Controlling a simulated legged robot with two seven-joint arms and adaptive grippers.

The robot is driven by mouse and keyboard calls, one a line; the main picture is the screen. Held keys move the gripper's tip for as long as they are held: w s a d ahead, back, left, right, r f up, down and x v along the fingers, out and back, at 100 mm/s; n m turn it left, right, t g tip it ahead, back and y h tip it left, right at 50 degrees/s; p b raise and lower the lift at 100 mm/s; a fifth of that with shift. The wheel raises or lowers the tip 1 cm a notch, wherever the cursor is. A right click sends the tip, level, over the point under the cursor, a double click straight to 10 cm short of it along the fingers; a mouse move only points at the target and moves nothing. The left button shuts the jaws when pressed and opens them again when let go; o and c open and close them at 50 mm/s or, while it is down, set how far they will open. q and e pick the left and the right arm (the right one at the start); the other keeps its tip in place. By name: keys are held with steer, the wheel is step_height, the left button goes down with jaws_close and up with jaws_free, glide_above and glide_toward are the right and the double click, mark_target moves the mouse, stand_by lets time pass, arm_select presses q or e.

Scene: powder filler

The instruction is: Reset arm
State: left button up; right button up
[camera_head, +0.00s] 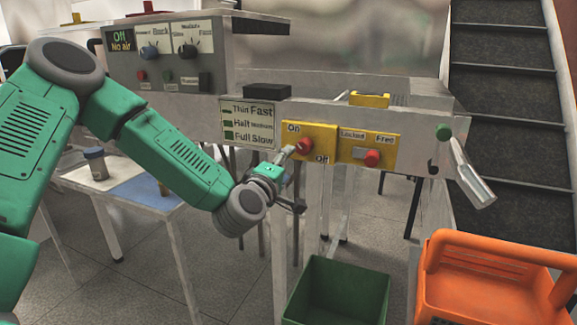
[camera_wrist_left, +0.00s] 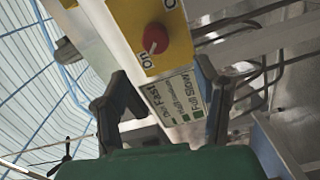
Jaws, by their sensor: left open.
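My green left arm comes in from the left. Its gripper (camera_head: 294,180) is just in front of and below the yellow On/Off panel (camera_head: 322,139) of the powder filler. The wrist view shows the left gripper (camera_wrist_left: 165,85) open, with nothing between its dark fingers. The panel's red knob (camera_head: 304,147) also shows in the wrist view (camera_wrist_left: 155,38), beyond the fingers and apart from them. A second red knob (camera_head: 372,158) sits on the Locked/Free panel. My right gripper is not in view.
A green bin (camera_head: 338,292) stands below the machine, beside an orange crate (camera_head: 490,245). A small table (camera_head: 150,192) with a cup (camera_head: 96,163) is behind my left arm. A dark conveyor (camera_head: 510,110) rises at the right.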

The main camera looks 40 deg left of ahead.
arm_select(q)
steer(key=s+d+f+m+g+h, duration=0.25)
steer(key=s+d+f+m, duration=0.2)
steer(key=f, duration=0.45)
steer(key=s+d+f+m+g+h, duration=0.1)
steer(key=s+d+f+m+g, duration=0.4)
steer(key=f, duration=0.3)
steer(key=s+d+f+m+g+h, duration=0.2)
steer(key=s+d+f+m, duration=0.15)
steer(key=s+f, duration=0.4)
steer(key=s+f+m+g, duration=0.2)
steer(key=s+f, duration=0.1)
steer(key=s, duration=0.3)
steer(key=s+f+m+g, duration=0.2)
steer(key=s+f+g, duration=0.1)
steer(key=s, duration=0.4)
steer(key=s+f+m+g+y, duration=0.1)
steer(key=s+f+m+g, duration=0.1)
steer(key=s+f, duration=0.3)
steer(key=shift+s+a+f, duration=0.25)
steer(key=shift+s+a, duration=0.05)
steer(key=shift+s, duration=0.95)
steer(key=shift+w, duration=0.15)
